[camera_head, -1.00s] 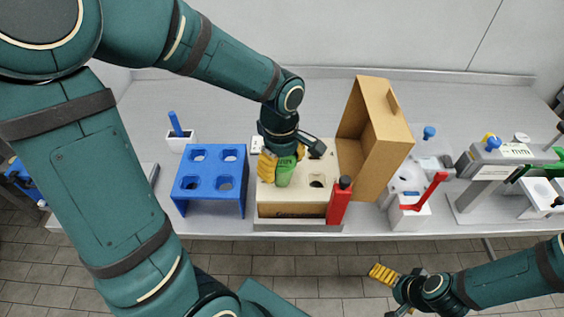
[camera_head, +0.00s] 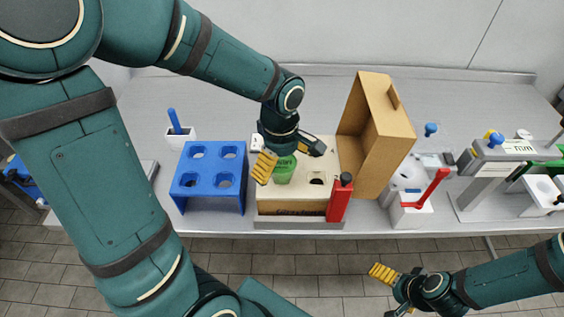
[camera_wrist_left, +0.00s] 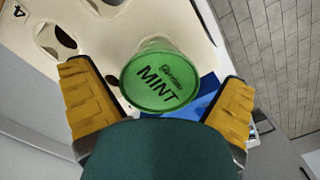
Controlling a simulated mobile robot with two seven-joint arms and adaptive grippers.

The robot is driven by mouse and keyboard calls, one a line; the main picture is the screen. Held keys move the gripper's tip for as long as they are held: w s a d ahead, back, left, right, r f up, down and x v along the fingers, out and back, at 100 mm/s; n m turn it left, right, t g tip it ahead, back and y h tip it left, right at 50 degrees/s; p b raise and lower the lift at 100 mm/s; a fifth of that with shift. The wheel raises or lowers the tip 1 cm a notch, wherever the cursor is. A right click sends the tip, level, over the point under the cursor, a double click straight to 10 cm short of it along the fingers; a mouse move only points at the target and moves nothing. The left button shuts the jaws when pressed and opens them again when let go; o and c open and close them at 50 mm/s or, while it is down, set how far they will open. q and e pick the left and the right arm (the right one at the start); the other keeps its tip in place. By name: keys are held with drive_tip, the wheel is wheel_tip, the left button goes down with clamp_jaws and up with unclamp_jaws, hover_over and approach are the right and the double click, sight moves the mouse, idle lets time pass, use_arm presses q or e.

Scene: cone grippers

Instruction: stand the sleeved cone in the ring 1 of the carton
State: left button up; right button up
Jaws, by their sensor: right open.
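The green sleeved cone (camera_head: 284,172), its lid marked MINT, sits in the front-left ring of the carton's cream top (camera_head: 318,152); it looks upright. I cannot read that ring's number; another ring bears a 4 in the left wrist view. My left gripper (camera_head: 291,160) is open around the cone, with yellow fingers spread on either side. In the left wrist view the cone (camera_wrist_left: 160,78) lies between the fingers with gaps on both sides. The cone's lower part is hidden. My right gripper (camera_head: 388,291) is open and empty, in front of the table.
A blue rack (camera_head: 211,172) with empty holes stands left of the carton. The carton's brown lid (camera_head: 382,135) stands open on the right. A red bottle-like tool (camera_head: 339,203) is at the carton's front-right corner. A white holder (camera_head: 407,215) with a red handle and other devices stand further right.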

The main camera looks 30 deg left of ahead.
use_arm(q)
wheel_tip(320, 180, up, 12)
drive_tip(key=shift+a, duration=0.2)
idle(0.4)
idle(0.4)
